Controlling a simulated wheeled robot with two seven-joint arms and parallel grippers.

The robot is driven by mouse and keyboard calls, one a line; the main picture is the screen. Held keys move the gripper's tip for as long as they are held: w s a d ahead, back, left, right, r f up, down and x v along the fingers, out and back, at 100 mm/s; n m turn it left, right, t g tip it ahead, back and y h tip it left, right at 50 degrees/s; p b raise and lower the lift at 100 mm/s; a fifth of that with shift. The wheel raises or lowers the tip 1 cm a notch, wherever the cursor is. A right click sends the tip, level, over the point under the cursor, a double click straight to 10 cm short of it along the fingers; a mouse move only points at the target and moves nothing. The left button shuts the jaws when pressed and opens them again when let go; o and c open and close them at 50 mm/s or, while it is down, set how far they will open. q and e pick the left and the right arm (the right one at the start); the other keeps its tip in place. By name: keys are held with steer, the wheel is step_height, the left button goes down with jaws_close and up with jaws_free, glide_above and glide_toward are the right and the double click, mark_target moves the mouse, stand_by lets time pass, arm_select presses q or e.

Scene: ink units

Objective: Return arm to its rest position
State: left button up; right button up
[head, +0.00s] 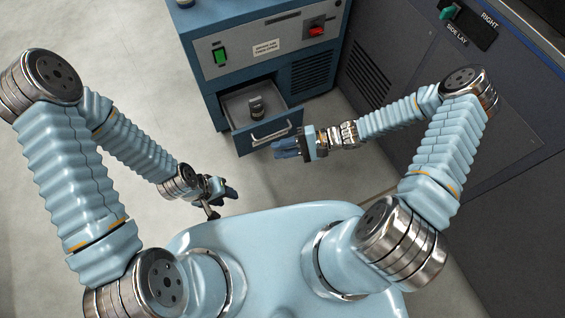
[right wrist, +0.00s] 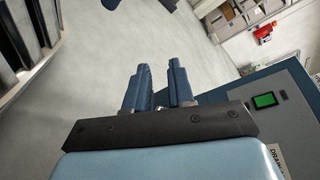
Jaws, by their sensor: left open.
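My left gripper (head: 231,193) hangs low in front of my body in the head view, fingers pointing right, open with nothing seen in it. My right gripper (head: 280,148) is in front of the open drawer (head: 232,119), its blue fingers pointing left, just below the drawer's handle (head: 270,134) in the picture. In the right wrist view, the right gripper (right wrist: 160,68) shows two blue fingers with a gap between them and nothing held. A small dark and metallic object (head: 256,106) stands in the drawer.
A dark machine panel (head: 400,62) stands to the right, close to my right arm. The floor (head: 120,60) on the left is clear.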

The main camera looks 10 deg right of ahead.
steer(key=shift+s, duration=0.15)
stand_by(0.4)
steer(key=s+d+f+n+h, duration=0.2)
steer(key=s+f+n+h, duration=0.3)
steer(key=s+h, duration=0.4)
steer(key=shift+s+f+n+g+h, duration=0.25)
steer(key=shift+n+g+h, duration=0.15)
steer(key=shift+h, duration=0.7)
